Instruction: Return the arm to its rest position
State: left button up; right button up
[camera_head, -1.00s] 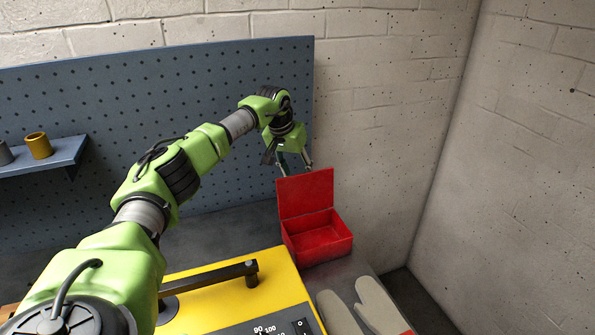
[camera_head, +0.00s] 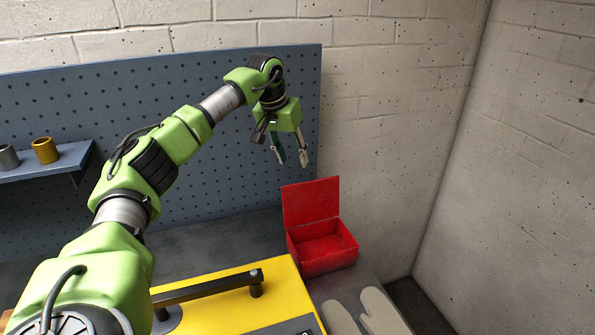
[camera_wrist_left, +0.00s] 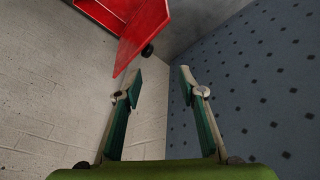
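My left arm (camera_head: 145,165) is green with grey and black joints and reaches from the lower left toward the back. Its gripper (camera_head: 292,163) hangs in the air behind and above the open red box (camera_head: 325,248), in front of the pegboard's right edge. The left wrist view shows the two fingers (camera_wrist_left: 160,80) apart with nothing between them. The red box also shows there at the top (camera_wrist_left: 147,28), apart from the fingers. My right gripper is not in either view.
A yellow machine (camera_head: 225,305) with a black handle is in front. Gloves (camera_head: 380,315) lie at the right. A brick wall (camera_head: 400,130) closes the back.

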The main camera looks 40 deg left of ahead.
pick_arm(q)
jog(key=shift+w+d+r, duration=0.1)
jog(key=shift+d+r, duration=0.1)
jog(key=shift+r, duration=0.7)
jog(key=shift+d+f, duration=0.1)
